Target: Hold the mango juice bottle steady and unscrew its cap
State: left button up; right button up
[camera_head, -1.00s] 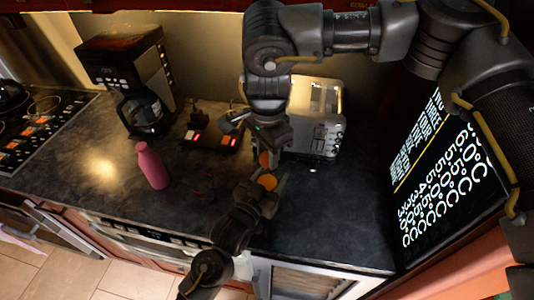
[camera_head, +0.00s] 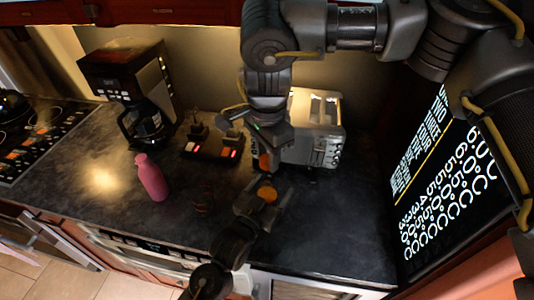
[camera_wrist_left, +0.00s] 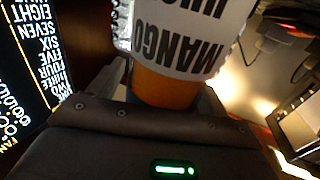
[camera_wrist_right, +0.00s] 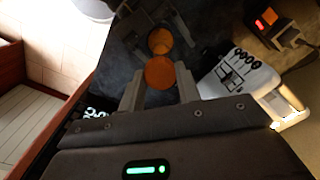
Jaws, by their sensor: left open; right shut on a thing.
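The mango juice bottle (camera_wrist_left: 165,88) is close up in the left wrist view, with an orange body and a white label printed MANGO. In the head view its round orange top (camera_head: 267,194) shows at my left gripper (camera_head: 263,200). My left jaws are open around or beside the bottle; the fingertips are mostly hidden. My right gripper (camera_head: 264,155) comes down from above and is shut on the orange cap (camera_wrist_right: 160,72), a round disc between its fingers. The cap appears apart from the bottle top (camera_wrist_right: 160,40). Whether the bottle touches the counter is unclear.
A pink bottle (camera_head: 151,177) stands left on the dark counter (camera_head: 100,200). A coffee maker (camera_head: 135,90), a small device with red lights (camera_head: 212,147) and a silver toaster-like appliance (camera_head: 318,130) stand behind. A tall dark panel with white text (camera_head: 430,190) rises at right.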

aim_at(267, 159)
pick_arm(q)
jog(key=b+v, duration=0.3)
jog(key=v, duration=0.9)
pick_arm(e)
notch_tip(267, 159, down, 3)
jog(key=shift+f, duration=0.1)
